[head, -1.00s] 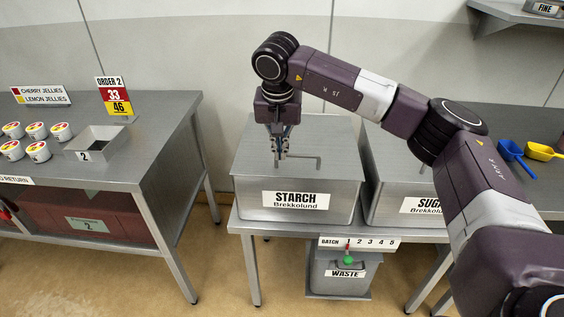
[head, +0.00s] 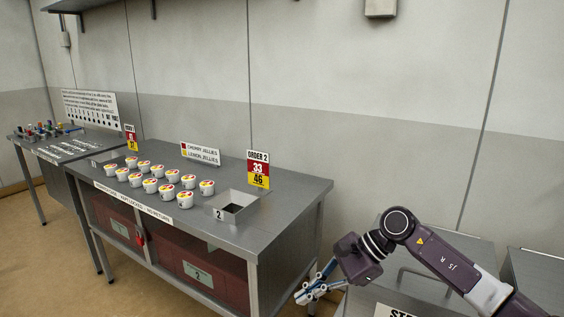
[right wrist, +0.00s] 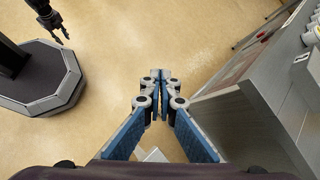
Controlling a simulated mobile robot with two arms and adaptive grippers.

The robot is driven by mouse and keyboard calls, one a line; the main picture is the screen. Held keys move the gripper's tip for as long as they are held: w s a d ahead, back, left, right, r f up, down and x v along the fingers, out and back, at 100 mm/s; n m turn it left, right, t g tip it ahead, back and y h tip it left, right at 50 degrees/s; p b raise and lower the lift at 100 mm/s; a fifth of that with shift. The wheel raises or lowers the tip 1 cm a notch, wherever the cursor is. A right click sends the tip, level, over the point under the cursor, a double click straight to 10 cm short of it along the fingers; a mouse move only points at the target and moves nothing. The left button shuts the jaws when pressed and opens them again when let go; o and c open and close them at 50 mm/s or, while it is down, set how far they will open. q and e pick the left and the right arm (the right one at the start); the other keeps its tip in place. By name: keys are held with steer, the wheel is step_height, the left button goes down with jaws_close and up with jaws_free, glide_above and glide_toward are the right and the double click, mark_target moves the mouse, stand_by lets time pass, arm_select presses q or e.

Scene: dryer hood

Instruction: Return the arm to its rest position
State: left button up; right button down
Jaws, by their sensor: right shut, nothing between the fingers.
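My right arm (head: 440,262) comes in from the lower right in the head view, reaching left over the starch bin (head: 470,250). My right gripper (head: 300,298) is past the bin's left side, near the front right corner of the order table. It is tilted down to the left, with blue-and-silver fingers. In the right wrist view the gripper (right wrist: 160,76) is shut and empty, with bare floor beyond its tips. My left gripper (right wrist: 63,38) hangs at the upper left of that view, small and dark, its fingers apart. It is out of the head view.
The order table (head: 290,195) carries several jelly cups (head: 150,186), a square opening (head: 232,210) and an order 2 sign (head: 258,170). In the right wrist view a grey table side (right wrist: 240,110) stands close to the right of the gripper. Floor (right wrist: 160,30) is open ahead.

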steer(key=w+a+f+m+t+y, duration=0.2)
steer(key=a+f+m+y, duration=0.3)
steer(key=m, duration=0.4)
steer(key=w+d+f+m+t, duration=0.2)
steer(key=w+f+m+t, duration=0.35)
steer(key=m, duration=0.65)
steer(key=s+d+f+m+t+h, duration=0.1)
steer(key=s+d+f+m+h, duration=0.25)
steer(key=f+m, duration=0.45)
steer(key=s+d+f+m+t+h, duration=0.25)
steer(key=s+d+f+m, duration=0.2)
steer(key=f, duration=0.65)
steer(key=s+d+f+m+t+h, duration=0.1)
steer(key=s+d+f+m+h, duration=0.2)
steer(key=d+f+m, duration=0.5)
steer(key=s+d+f+m+g+h, duration=0.15)
steer(key=s+f+m, duration=0.25)
steer(key=s+f, duration=0.5)
steer(key=s+d+f+m+g+h, duration=0.1)
steer(key=s+f+m+g+h, duration=0.15)
steer(key=s+f, duration=0.65)
steer(key=s+d+f+m+g, duration=0.1)
steer(key=s+f+m+g, duration=0.2)
steer(key=s, duration=1.2)
steer(key=s+f+m+g+h, duration=0.1)
steer(key=s+f+m+g, duration=0.3)
steer(key=s, duration=1.1)
steer(key=shift+d+f+m, duration=0.35)
steer(key=shift+d+m, duration=0.05)
steer(key=shift+m, duration=0.1)
